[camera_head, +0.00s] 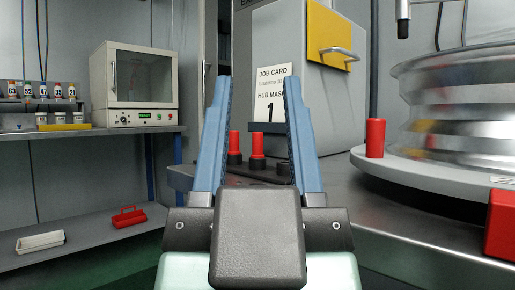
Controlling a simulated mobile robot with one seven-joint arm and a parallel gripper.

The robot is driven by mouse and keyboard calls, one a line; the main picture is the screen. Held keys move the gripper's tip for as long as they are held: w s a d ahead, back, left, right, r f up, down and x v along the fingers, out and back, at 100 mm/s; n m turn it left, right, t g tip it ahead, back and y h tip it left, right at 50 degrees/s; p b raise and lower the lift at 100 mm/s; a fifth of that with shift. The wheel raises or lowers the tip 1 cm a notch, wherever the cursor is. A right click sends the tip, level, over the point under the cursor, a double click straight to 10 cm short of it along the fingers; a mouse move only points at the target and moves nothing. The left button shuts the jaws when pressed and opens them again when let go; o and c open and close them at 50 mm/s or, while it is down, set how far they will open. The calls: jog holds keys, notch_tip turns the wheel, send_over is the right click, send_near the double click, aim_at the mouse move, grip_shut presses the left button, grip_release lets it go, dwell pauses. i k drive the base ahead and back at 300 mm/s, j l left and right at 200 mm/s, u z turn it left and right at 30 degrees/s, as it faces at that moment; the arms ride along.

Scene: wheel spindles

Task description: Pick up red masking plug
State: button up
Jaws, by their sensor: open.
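My gripper (257,84) is open, with its two blue fingers pointing up and away from me and nothing between them at close range. Beyond the gap, two red plugs show in the view, a left one (234,142) and a right one (257,145), each upright on a dark base. The left finger comes close to covering the left plug's edge. Another red plug (375,138) stands upright on a white round platform (430,176) at the right, beside a blurred metal wheel (465,110). I cannot tell which plug is the masking plug.
A grey metal table (375,225) lies ahead and right, with a red box (500,225) at its right edge. A job card (270,85) stands behind the plugs. Left shelving holds an oven (134,85), small bottles, a red tray (128,216) and a white tray (40,241).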

aim_at(256, 137)
jog(key=k+l, duration=0.2)
jog(key=l, duration=0.2)
jog(key=k+l, duration=0.2)
jog(key=l, duration=0.15)
jog(key=k+l, duration=0.2)
jog(key=l, duration=0.2)
jog(key=k+l, duration=0.2)
jog(key=l, duration=0.15)
